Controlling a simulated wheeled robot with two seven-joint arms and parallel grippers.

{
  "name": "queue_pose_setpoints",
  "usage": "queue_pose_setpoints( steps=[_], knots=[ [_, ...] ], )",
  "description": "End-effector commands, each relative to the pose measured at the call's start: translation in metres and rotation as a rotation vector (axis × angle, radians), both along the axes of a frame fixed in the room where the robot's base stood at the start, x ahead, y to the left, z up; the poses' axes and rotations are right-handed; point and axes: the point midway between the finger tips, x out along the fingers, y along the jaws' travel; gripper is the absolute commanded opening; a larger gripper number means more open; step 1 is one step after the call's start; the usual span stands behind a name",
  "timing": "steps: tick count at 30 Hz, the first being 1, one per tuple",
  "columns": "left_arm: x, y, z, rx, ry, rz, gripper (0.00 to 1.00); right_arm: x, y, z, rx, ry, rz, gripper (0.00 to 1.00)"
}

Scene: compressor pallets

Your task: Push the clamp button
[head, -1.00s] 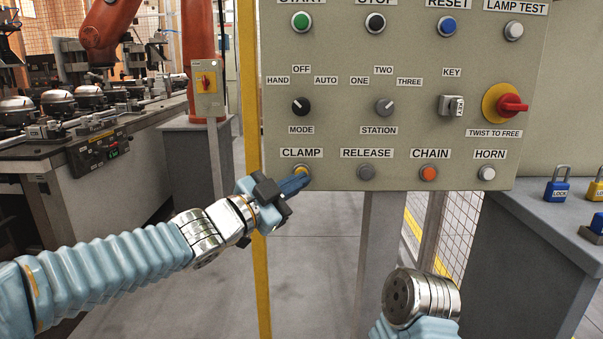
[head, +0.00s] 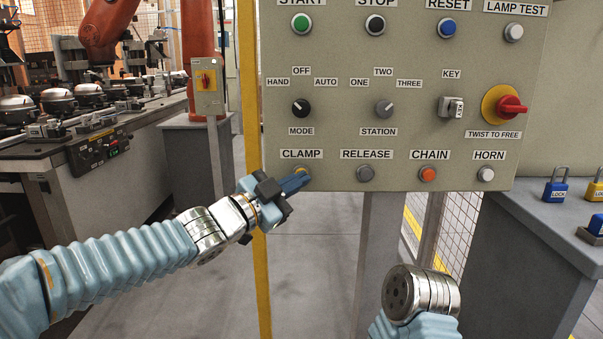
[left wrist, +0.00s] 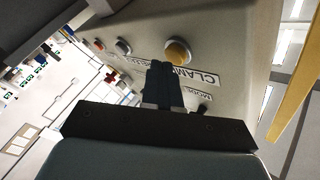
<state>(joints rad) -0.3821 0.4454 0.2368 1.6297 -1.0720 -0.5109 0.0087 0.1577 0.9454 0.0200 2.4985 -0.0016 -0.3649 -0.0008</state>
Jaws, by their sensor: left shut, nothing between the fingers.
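The yellow clamp button (head: 302,171) sits under the CLAMP label at the lower left of the grey control panel (head: 345,110). My left gripper (head: 305,178) is shut and empty, with its blue fingertips over the lower part of the button in the head view. In the left wrist view the yellow clamp button (left wrist: 178,52) shows just beyond the tips of my left gripper (left wrist: 160,66). I cannot tell whether the tips touch it. My right arm's metal wrist shows low at the right, but its gripper does not.
The grey release button (head: 365,173), orange chain button (head: 428,174) and white horn button (head: 486,174) continue the row to the right. A yellow post (head: 251,120) stands beside the panel's left edge. A bench with padlocks (head: 555,190) is at the right.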

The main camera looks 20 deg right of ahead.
Motion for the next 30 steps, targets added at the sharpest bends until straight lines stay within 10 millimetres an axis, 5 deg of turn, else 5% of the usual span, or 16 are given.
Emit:
queue_pose_setpoints(
  steps=[20, 30],
  knots=[
    [0.007, -0.002, 0.0, 0.0, -0.001, 0.001, 0.0, 0.0, 0.0, 0.005, 0.0, 0.0, 0.0, 0.0],
    [-0.007, 0.002, -0.002, -0.001, -0.003, 0.0, 0.0, 0.0, 0.0, -0.006, 0.0, 0.0, 0.0, 0.0]
  ],
)
